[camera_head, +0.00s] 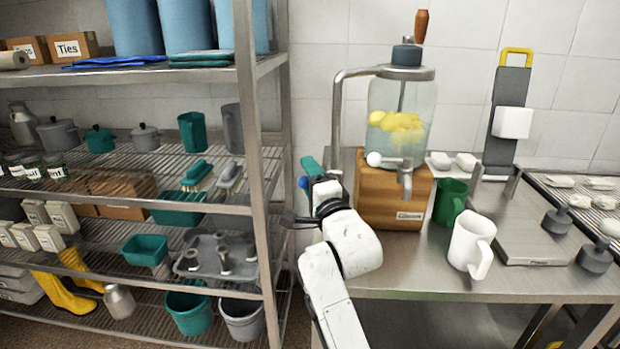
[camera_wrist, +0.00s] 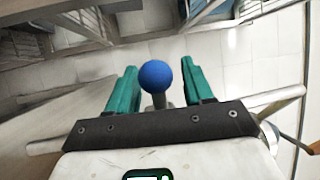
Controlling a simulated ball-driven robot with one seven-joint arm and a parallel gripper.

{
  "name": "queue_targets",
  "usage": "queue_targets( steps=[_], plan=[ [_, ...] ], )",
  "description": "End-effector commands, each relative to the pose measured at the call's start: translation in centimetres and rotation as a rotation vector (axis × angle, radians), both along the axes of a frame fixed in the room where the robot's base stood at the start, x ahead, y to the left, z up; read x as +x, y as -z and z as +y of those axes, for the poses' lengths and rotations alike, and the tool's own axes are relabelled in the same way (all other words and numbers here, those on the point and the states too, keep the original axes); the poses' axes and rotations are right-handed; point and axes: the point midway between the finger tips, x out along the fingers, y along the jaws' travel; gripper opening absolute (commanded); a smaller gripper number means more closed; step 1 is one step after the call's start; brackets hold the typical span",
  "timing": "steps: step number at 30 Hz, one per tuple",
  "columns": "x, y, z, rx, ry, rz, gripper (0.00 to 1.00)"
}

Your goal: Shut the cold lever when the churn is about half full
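The churn (camera_head: 381,102) is a clear glass jar with a dark lid and wooden crank handle, standing on a wooden box. Yellow fruit pieces float in it around mid-height; the exact liquid line is hard to tell. A metal spout pipe (camera_head: 337,105) rises left of the jar and bends over to its top. The cold lever's blue ball knob (camera_head: 304,183) also shows in the wrist view (camera_wrist: 155,77). My gripper (camera_wrist: 158,82) is open, its teal fingers on either side of the knob with gaps. In the head view my gripper (camera_head: 307,173) is left of the wooden box.
A spigot (camera_head: 404,178) is on the jar's front. A green mug (camera_head: 449,201) and a white mug (camera_head: 472,246) stand right of the box. A metal scale (camera_head: 545,243) and dark weights are farther right. A wire shelf (camera_head: 262,180) with tubs stands close on the left.

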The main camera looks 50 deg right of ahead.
Motion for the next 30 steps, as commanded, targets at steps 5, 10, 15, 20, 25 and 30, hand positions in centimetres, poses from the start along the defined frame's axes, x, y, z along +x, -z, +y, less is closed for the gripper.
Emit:
queue_targets(
  steps=[5,10,15,20,25,30],
  plan=[
    [0.0,0.0,0.0,0.000,0.000,0.001,0.54],
    [-0.5,0.3,0.3,-0.001,-0.001,0.001,0.54],
    [-2.7,0.8,1.4,-0.003,-0.002,0.003,0.54],
    [-5.5,1.5,2.7,-0.001,-0.001,0.003,0.54],
    [-8.0,2.0,3.8,-0.002,0.000,0.002,0.54],
    [-9.3,2.1,4.5,-0.001,-0.001,0.001,0.54]
  ],
)
